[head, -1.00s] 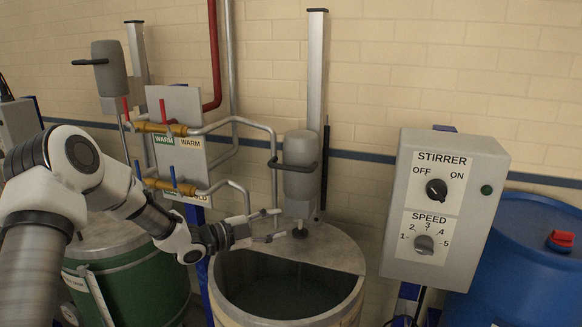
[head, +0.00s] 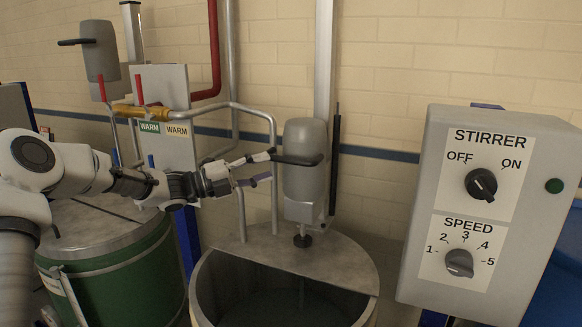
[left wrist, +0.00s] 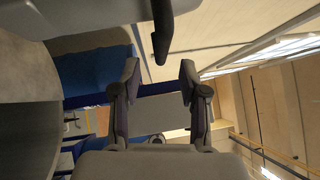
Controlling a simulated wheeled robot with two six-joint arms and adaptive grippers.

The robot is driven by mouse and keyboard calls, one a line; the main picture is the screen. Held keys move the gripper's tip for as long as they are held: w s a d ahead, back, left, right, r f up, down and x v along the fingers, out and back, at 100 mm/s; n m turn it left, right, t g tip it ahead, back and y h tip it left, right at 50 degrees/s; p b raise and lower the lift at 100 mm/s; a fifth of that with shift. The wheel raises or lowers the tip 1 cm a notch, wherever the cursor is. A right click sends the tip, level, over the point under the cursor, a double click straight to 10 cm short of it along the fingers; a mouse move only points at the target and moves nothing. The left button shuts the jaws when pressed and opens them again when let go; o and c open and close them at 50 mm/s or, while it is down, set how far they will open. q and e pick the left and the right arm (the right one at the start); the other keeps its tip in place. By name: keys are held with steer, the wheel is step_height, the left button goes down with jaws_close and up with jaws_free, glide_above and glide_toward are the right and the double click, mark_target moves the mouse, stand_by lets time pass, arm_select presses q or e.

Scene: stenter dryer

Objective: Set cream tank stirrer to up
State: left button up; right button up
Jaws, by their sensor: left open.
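The grey stirrer motor (head: 305,185) stands low on its upright post, over the half-covered cream tank (head: 343,262). A black handle (head: 300,160) sticks out from its left side. My left gripper (head: 263,168) is open and empty, just left of the handle, with its fingers pointing towards it. In the left wrist view the dark handle (left wrist: 161,32) lies ahead of the open fingers (left wrist: 158,85), between their lines and apart from them. The grey motor body (left wrist: 85,14) shows at the top. My right gripper is not in view.
A grey control box with a stirrer knob (head: 481,184) and a speed knob (head: 460,262) stands at right. A green tank (head: 115,265) and another, raised stirrer motor (head: 100,50) are at left. Brass valves (head: 140,112) and pipes (head: 245,106) stand behind my left arm.

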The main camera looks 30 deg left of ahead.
mark_target(283, 161)
arm_select(q)
steer(key=p+x, duration=0.1)
steer(key=x, duration=0.2)
steer(key=p+x, duration=0.1)
steer(key=x, duration=0.2)
steer(key=shift+d+r, duration=0.25)
steer(key=shift+w+d, duration=0.25)
steer(key=shift+w, duration=0.05)
steer(key=shift+a+f, duration=0.15)
steer(key=shift+c, duration=0.3)
jaws_close()
